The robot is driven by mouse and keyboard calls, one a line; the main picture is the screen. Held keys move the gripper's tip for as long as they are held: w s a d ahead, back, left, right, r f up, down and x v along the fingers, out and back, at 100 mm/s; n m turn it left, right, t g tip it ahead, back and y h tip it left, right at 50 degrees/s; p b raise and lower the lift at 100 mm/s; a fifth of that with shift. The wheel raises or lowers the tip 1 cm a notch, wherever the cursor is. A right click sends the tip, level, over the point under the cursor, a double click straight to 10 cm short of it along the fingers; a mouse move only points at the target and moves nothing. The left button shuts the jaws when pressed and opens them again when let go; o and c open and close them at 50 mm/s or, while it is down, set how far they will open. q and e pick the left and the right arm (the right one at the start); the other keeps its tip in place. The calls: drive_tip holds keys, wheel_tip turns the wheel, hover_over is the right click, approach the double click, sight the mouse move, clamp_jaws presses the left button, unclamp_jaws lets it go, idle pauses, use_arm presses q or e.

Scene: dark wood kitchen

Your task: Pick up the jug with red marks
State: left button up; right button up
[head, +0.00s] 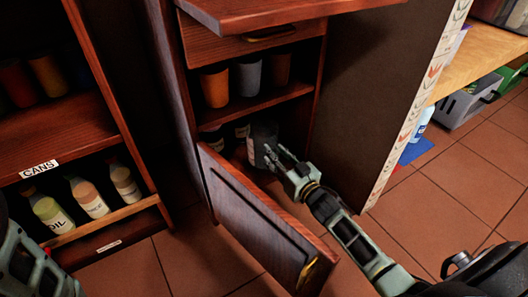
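A dark grey container (264,133) stands upright on the bottom level of the open middle cabinet, with a pale label on its left side. It may be the jug, but I cannot make out red marks on it. My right gripper (271,154) reaches into the cabinet from the lower right, and its fingertips are at the front of this container. The fingers are small and dark against it, so I cannot tell whether they are open or closed on it. Part of my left arm shows at the lower left edge; its fingers are not visible.
The open cabinet door (263,222) stands out below my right arm. Orange (215,87) and grey (249,77) containers fill the shelf above. Bottles (52,216) stand on the left shelf.

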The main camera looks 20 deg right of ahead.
clamp_jaws()
idle(0.6)
